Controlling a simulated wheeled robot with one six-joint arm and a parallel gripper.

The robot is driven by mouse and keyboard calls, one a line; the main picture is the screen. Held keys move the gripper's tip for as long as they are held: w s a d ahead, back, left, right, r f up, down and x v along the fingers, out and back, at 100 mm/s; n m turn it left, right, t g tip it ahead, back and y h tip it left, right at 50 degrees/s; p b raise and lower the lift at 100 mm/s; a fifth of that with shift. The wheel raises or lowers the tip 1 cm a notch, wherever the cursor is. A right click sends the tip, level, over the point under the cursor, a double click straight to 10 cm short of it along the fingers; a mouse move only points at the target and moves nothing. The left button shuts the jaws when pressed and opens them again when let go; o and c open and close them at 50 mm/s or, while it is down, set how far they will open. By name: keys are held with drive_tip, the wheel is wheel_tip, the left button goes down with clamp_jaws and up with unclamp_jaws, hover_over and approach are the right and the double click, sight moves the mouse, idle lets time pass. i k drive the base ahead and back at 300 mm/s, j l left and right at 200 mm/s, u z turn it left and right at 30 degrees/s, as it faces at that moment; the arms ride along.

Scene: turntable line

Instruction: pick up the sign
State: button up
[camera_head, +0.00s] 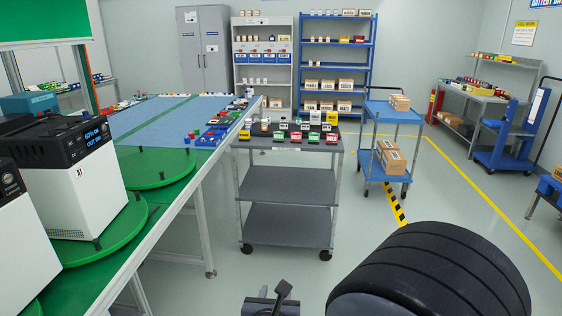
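I cannot tell for sure which sign is meant. My gripper (272,302) seems to show only in part at the bottom edge, low in front of the cart and apart from every sign. Its fingers are not clear.
The grey cart (288,184) stands beside the green turntable line (140,215) with white machines (75,180). A blue cart (392,112) with boxes is behind it. Shelves and a cabinet (205,60) line the back wall. The floor at right is mostly free.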

sight(279, 137)
drive_tip(key=i, duration=0.65)
drive_tip(key=i+j, duration=0.15)
drive_tip(key=i, duration=0.55)
drive_tip(key=i+z, duration=0.1)
drive_tip(key=i, duration=0.55)
drive_tip(key=i+j, duration=0.2)
drive_tip(key=i, duration=0.5)
drive_tip(key=i+j, duration=0.1)
drive_tip(key=i, duration=0.55)
